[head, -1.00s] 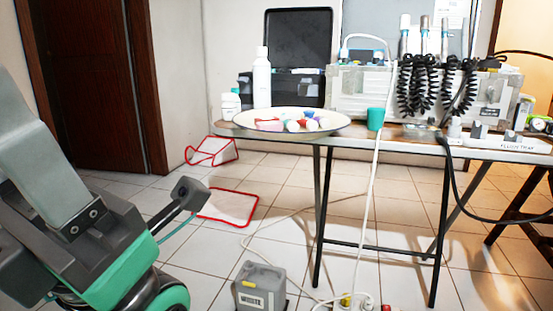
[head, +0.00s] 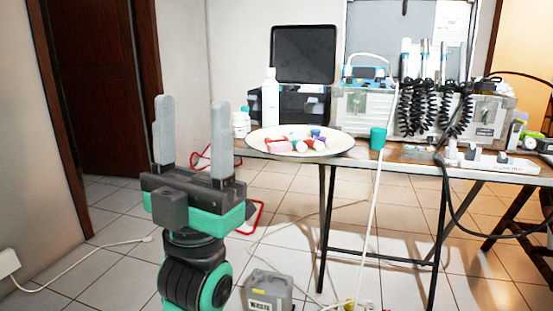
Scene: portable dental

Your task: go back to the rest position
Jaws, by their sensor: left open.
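My left gripper (head: 191,138) is raised in the left half of the head view, its two grey fingers pointing up and spread apart. It is open, with nothing between the fingers. It stands left of the table (head: 400,160) and apart from it. My right gripper is not in view.
A round tray (head: 258,146) with small coloured items sits at the table's left end, beside a white bottle (head: 270,100). A teal cup (head: 377,138) and a dental unit (head: 365,106) stand further right. A grey waste container (head: 268,291) and cables lie on the floor.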

